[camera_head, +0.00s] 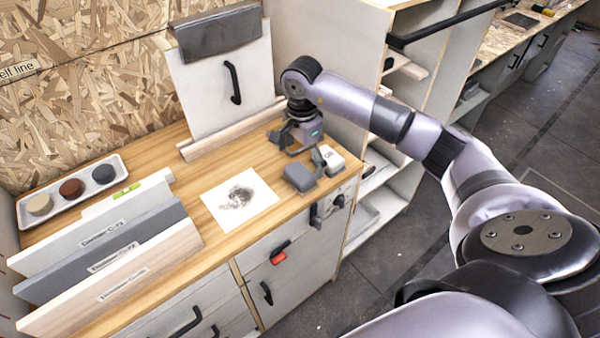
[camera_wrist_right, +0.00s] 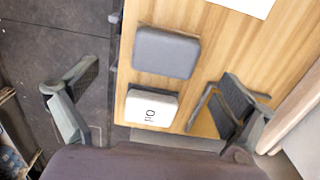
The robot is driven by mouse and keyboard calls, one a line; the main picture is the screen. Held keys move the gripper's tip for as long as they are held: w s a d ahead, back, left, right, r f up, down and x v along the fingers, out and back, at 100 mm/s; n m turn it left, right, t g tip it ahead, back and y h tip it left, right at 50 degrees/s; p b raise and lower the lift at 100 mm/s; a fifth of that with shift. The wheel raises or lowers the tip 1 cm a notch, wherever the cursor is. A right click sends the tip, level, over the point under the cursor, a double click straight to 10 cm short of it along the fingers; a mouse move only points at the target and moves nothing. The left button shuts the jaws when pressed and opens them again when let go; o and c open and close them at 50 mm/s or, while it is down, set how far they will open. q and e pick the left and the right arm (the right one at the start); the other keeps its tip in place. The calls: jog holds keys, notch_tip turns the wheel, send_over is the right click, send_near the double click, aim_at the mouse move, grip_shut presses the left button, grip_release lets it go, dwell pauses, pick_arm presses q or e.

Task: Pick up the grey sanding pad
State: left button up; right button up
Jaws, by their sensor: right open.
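The grey sanding pad (camera_head: 299,177) lies flat on the wooden worktop near its front edge. In the right wrist view the grey pad (camera_wrist_right: 166,53) lies ahead of the fingers, between their lines. A white pad (camera_head: 328,159) with dark marking lies right beside it; it also shows in the right wrist view (camera_wrist_right: 151,108). My right gripper (camera_head: 303,145) is open and empty, above and behind the pads. In the right wrist view its fingers (camera_wrist_right: 155,95) are spread wide, one over the worktop and one over the floor. My left gripper is not in view.
A stained white sheet (camera_head: 240,199) lies left of the pads. A tray (camera_head: 25,211) with three round pucks is at the far left, behind several labelled boards (camera_head: 122,267). A white panel with a handle (camera_head: 222,92) stands behind. Drawers are below the front edge.

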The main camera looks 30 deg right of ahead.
aim_at(300, 172)
jog(key=shift+f, duration=0.35)
jog(key=f+p, duration=0.2)
jog(key=f, duration=0.2)
jog(key=shift+w+a+f+p, duration=0.15)
jog(key=shift+w+f+p, duration=0.15)
jog(key=shift+f+p, duration=0.1)
jog(key=shift+f, duration=0.35)
jog(key=shift+c, duration=0.3)
jog(key=c, duration=1.3)
